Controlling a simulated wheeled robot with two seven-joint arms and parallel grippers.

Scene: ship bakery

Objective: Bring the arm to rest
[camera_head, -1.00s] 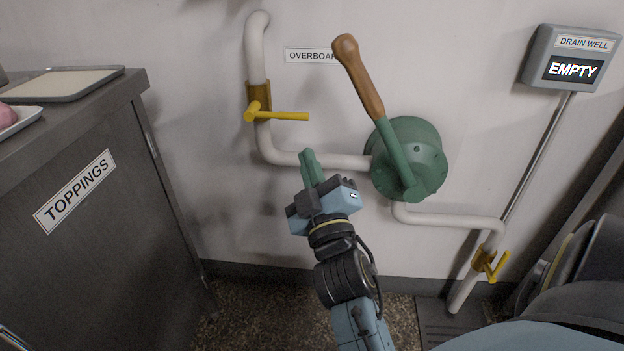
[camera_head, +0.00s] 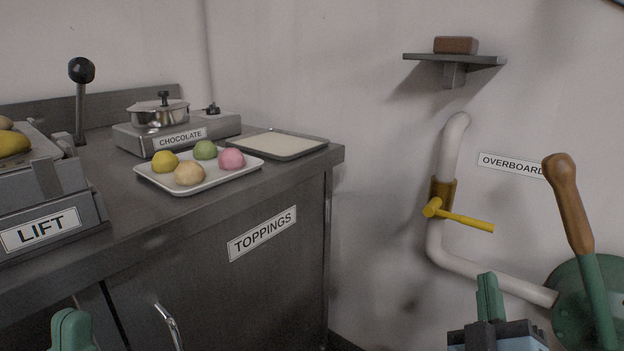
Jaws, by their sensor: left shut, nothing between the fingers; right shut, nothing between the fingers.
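My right gripper (camera_head: 489,297) shows at the bottom edge, right of centre, its green fingers shut and empty, pointing up. It is in front of the wall, below the white pipe (camera_head: 500,278), and appears apart from it. My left gripper (camera_head: 72,330) shows at the bottom left corner; only its green fingertips are in view, shut and empty, in front of the counter. Both wrists and forearms are mostly cut off by the lower edge.
A green pump (camera_head: 570,305) with a wooden-handled lever (camera_head: 568,200) is at the right. A yellow valve handle (camera_head: 465,219) sits on the pipe. The toppings counter (camera_head: 290,280) carries a plate of coloured balls (camera_head: 190,186), a tray (camera_head: 320,144) and a pot (camera_head: 160,115).

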